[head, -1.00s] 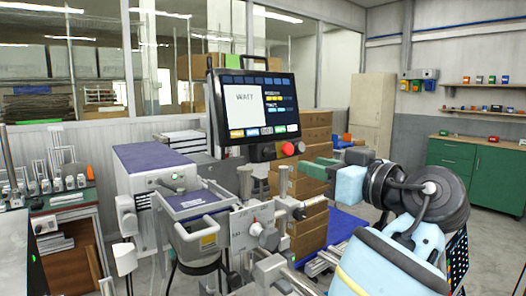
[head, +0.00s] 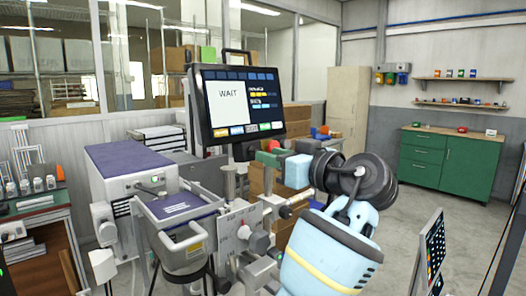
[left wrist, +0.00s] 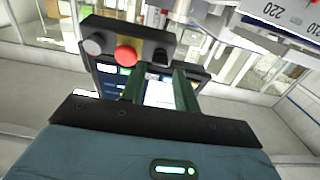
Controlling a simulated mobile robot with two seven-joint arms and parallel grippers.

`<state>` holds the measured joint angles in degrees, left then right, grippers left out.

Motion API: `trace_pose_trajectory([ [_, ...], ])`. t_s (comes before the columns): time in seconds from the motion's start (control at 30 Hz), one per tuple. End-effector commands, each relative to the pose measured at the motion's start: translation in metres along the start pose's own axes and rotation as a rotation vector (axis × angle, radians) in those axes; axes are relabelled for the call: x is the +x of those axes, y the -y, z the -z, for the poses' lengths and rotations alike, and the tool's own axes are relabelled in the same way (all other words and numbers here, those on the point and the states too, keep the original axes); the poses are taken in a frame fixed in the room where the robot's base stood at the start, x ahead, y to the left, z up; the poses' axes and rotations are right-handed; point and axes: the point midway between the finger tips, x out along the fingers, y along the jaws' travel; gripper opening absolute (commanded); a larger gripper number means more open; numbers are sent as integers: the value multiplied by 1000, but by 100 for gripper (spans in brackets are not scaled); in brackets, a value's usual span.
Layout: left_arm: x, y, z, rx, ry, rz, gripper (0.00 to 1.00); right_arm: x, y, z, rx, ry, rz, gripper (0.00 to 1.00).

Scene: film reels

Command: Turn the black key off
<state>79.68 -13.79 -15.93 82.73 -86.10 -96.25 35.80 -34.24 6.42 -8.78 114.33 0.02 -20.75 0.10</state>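The screen (head: 240,100) reading WAIT has a small control box under its lower right corner. In the left wrist view the box's dark face (left wrist: 130,35) carries a grey knob (left wrist: 93,46), a red button (left wrist: 126,56) and a small black key (left wrist: 160,56). My left gripper (head: 265,158) is at the box in the head view and partly hides it; a bit of the red button (head: 275,145) shows above. In the wrist view the green fingers of the left gripper (left wrist: 158,80) are apart, with the key ahead between their tips. Contact cannot be told. My right gripper is not in view.
The machine with a purple-topped housing (head: 130,158) and metal posts (head: 230,185) stands below and left of the screen. Cardboard boxes (head: 297,120) are stacked behind. A green cabinet (head: 470,165) stands at the right wall, with open floor before it.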

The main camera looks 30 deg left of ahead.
Motion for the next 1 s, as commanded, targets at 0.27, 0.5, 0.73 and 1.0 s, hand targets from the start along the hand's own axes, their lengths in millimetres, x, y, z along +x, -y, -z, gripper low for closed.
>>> trace_pose_trajectory([
  [0.27,30,0,1,-1,0,0,31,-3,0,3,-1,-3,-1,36],
  [0.5,33,0,0,0,1,-1,31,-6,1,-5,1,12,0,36],
  [0.73,33,0,0,0,1,-1,14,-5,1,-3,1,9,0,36],
  [1.0,33,0,-1,-6,1,0,0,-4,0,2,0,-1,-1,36],
])
